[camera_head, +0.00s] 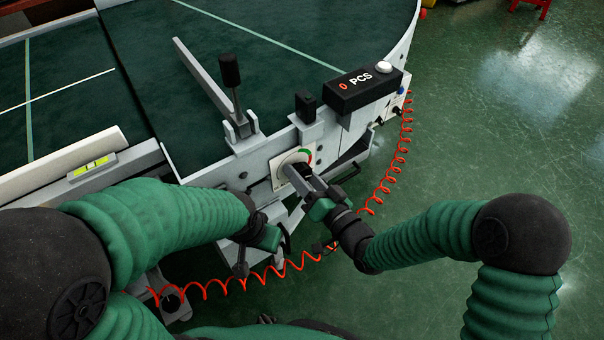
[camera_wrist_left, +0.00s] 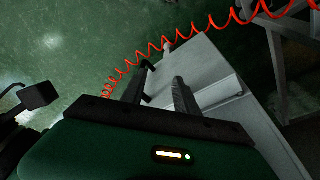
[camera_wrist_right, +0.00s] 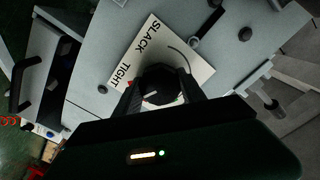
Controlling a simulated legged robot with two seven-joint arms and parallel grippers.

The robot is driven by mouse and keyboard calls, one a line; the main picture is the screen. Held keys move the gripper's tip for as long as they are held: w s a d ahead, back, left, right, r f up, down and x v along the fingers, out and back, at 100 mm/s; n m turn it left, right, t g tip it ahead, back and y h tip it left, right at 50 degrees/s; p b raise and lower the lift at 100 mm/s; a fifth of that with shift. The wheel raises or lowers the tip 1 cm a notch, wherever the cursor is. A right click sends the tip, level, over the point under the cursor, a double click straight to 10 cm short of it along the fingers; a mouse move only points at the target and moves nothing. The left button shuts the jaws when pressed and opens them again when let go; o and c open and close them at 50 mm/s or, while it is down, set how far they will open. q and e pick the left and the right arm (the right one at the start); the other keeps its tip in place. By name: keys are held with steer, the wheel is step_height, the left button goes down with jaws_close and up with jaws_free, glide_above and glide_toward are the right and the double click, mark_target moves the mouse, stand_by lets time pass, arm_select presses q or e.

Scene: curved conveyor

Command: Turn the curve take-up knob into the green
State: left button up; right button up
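The take-up knob (camera_wrist_right: 160,86) is a black faceted knob on a white dial plate (camera_wrist_right: 140,50) marked SLACK and TIGHT. In the head view the dial plate (camera_head: 282,166) shows a green arc at its upper right and a little red; the knob is mostly hidden behind my right gripper (camera_head: 303,178). In the right wrist view the fingers of my right gripper (camera_wrist_right: 163,97) stand on both sides of the knob and appear closed against it. My left gripper (camera_wrist_left: 158,88) is open and empty below the conveyor's side, with its fingers apart.
A black lever (camera_head: 230,72) and a PCS counter box (camera_head: 361,90) stand on the conveyor edge. A red coiled cable (camera_head: 391,180) hangs beside and below my right gripper. A level (camera_head: 91,168) sits at left. Green floor (camera_head: 480,130) is open at right.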

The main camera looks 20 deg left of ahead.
steer(key=c, duration=0.6)
steer(key=shift+d+f, duration=0.1)
steer(key=shift+n, duration=0.3)
steer(key=n, duration=0.2)
steer(key=shift+n+b, duration=0.3)
steer(key=n+b, duration=0.1)
steer(key=n, duration=0.2)
steer(key=shift+f+n, duration=0.1)
steer(key=shift+n, duration=0.3)
steer(key=n+b, duration=0.2)
steer(key=n, duration=0.4)
steer(key=shift+b, duration=0.3)
steer(key=shift+n, duration=0.4)
